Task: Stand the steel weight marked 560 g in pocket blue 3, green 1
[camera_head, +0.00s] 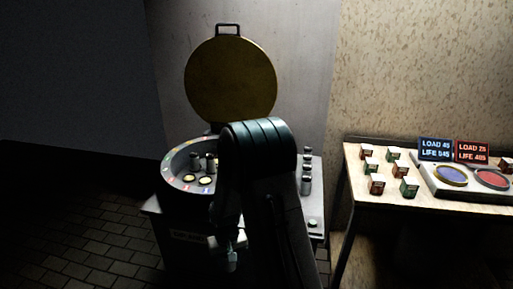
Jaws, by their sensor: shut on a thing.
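An open round drum (168,178) with coloured marks along its inner rim stands left of centre. A few grey steel weights (195,161) stand inside it, near pale round discs. Several more steel weights (306,171) stand in a row on the ledge right of the drum. No 560 g mark can be read, and pocket blue 3, green 1 cannot be picked out. My arm covers the drum's right part. The pale end of my arm, with my gripper (232,262), hangs low before the cabinet front. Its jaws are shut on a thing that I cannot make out.
The drum's round yellow lid (230,82) stands raised behind it. At right, a table (365,152) carries several small boxes (377,184), two signs reading LOAD and LIFE, and a blue and a red dish (492,179). The tiled floor at left is clear.

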